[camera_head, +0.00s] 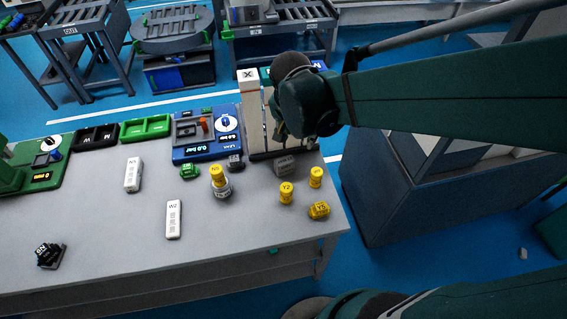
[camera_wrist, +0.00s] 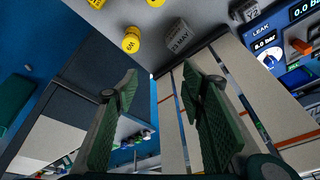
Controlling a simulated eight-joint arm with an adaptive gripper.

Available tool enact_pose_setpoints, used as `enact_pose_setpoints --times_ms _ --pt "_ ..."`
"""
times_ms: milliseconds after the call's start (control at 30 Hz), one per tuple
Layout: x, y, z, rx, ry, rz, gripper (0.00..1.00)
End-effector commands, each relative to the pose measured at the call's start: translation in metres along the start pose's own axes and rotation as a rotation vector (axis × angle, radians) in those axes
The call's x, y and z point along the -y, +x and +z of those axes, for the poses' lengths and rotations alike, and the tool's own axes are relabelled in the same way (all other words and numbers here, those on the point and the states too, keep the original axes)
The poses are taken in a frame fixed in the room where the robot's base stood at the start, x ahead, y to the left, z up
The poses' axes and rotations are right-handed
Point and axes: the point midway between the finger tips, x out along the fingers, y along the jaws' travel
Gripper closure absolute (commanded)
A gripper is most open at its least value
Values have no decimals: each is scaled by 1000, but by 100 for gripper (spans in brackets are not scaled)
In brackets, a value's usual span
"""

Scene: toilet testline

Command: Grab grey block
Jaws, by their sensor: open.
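A grey block (camera_head: 285,165) with dark lettering stands on the grey table near its right back part, in front of a pale upright rack. It also shows in the wrist view (camera_wrist: 179,37) at the top, beyond my fingertips. My gripper (camera_wrist: 160,82) is open, with two green pads spread apart and nothing between them. In the head view my gripper (camera_head: 281,128) hangs beside the rack, above and behind the grey block, and my arm partly hides it. It does not touch the block.
The pale rack (camera_head: 254,112) stands close to my gripper. Yellow cylinders (camera_head: 316,177) (camera_head: 286,193) and a yellow block (camera_head: 319,210) are near the grey block. A dark block (camera_head: 235,162) lies to its left. The table's front left is mostly clear.

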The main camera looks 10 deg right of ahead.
Motion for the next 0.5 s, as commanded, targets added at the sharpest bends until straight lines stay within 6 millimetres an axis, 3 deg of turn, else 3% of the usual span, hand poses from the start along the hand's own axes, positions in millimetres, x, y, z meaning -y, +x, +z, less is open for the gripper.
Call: enact_pose_setpoints --times_ms 500 --pt "38 64 10 -7 248 129 60"
